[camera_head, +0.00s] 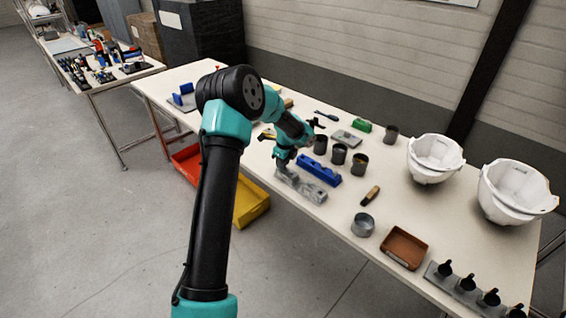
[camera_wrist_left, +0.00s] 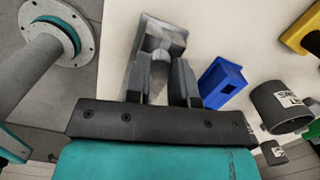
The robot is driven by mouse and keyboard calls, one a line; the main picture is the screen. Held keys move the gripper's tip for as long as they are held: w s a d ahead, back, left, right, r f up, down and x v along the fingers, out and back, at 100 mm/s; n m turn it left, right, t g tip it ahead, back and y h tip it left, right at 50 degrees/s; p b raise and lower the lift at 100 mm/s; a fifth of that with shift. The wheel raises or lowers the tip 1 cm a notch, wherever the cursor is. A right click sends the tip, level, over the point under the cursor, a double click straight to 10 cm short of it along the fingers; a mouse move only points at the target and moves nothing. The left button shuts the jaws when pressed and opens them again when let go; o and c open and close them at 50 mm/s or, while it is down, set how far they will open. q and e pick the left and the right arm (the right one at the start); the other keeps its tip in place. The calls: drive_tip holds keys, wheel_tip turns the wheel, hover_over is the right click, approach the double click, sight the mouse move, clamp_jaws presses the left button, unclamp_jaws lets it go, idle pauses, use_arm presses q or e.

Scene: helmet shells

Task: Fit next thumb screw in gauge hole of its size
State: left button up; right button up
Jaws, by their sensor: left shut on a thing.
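My left gripper (camera_head: 284,157) reaches over the near edge of the table. In the left wrist view its fingers (camera_wrist_left: 159,82) are shut on a small grey part (camera_wrist_left: 159,62), mostly hidden between them. I cannot tell whether it is a thumb screw. A grey metal block (camera_head: 308,190) lies just beyond the fingertips; it also shows in the left wrist view (camera_wrist_left: 172,35). I cannot tell whether the held part touches it. A grey plate (camera_head: 432,272) with several black upright pieces (camera_head: 467,283) sits at the table's near right end. My right gripper is not in view.
A blue block (camera_head: 318,169) lies close beside the grey block. Several dark cups (camera_head: 339,154) stand behind it. A brown tray (camera_head: 404,247), a grey round tin (camera_head: 363,225) and two white helmet shells (camera_head: 434,157) (camera_head: 516,190) are to the right.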

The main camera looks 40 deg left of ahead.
use_arm(q)
drive_tip(key=o, duration=0.9)
drive_tip(key=shift+o, duration=0.2)
wheel_tip(320, 180, up, 17)
drive_tip(key=d, duration=0.2)
drive_tip(key=shift+r, duration=0.15)
drive_tip(key=shift+w, duration=0.1)
idle(0.4)
